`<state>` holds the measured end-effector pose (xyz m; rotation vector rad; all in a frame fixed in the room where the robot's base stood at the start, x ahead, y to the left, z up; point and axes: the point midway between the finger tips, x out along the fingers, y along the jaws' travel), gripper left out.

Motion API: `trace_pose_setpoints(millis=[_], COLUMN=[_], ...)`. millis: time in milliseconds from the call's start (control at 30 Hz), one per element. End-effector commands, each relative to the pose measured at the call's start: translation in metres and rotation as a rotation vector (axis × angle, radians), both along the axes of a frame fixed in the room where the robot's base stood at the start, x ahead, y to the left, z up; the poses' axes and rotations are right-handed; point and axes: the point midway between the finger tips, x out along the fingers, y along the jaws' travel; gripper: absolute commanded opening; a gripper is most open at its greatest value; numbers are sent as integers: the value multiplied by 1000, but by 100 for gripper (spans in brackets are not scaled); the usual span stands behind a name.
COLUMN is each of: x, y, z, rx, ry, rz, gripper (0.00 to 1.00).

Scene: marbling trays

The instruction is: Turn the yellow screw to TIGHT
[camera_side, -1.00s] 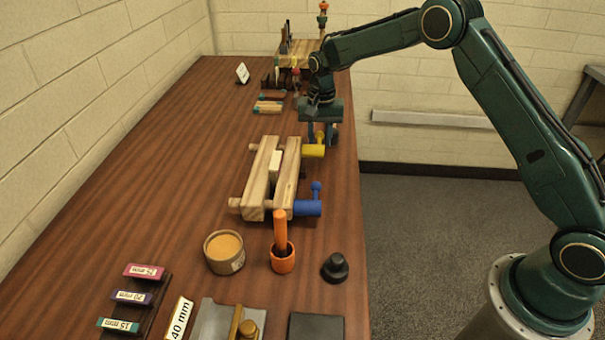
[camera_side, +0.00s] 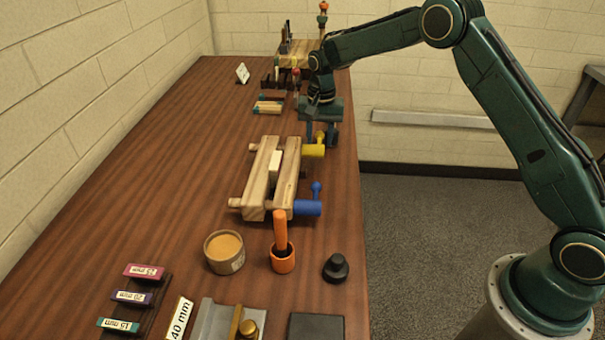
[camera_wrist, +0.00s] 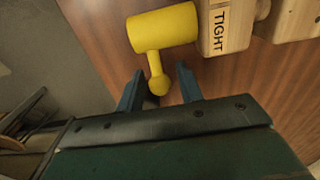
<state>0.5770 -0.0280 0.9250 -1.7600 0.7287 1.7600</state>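The yellow screw (camera_side: 313,150) sticks out from the right side of the wooden clamp (camera_side: 259,170), at its far end. Its handle with a round knob points up in the side view. In the wrist view the yellow screw (camera_wrist: 163,28) lies beside a wooden jaw (camera_wrist: 225,28) marked TIGHT. My gripper (camera_side: 321,136) is at the yellow handle. In the wrist view my gripper (camera_wrist: 159,70) is open, with the knob (camera_wrist: 158,86) between its two fingers and a visible gap on each side.
A blue screw (camera_side: 308,208) sits at the clamp's near end, and a pale block (camera_side: 275,162) lies between the jaws. An orange cup (camera_side: 283,262), a tub (camera_side: 224,252) and a black knob (camera_side: 335,267) stand nearer. Coloured pieces and racks stand beyond my gripper.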

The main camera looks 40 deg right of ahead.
Motion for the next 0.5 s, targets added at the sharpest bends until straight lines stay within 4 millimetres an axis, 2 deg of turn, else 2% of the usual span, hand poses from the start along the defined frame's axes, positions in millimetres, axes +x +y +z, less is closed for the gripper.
trace_pose_setpoints(millis=[167, 500], x=[0, 0], y=[0, 0], z=[5, 28], rx=[0, 0], ry=[-1, -1], rz=[0, 0], gripper=[36, 36])
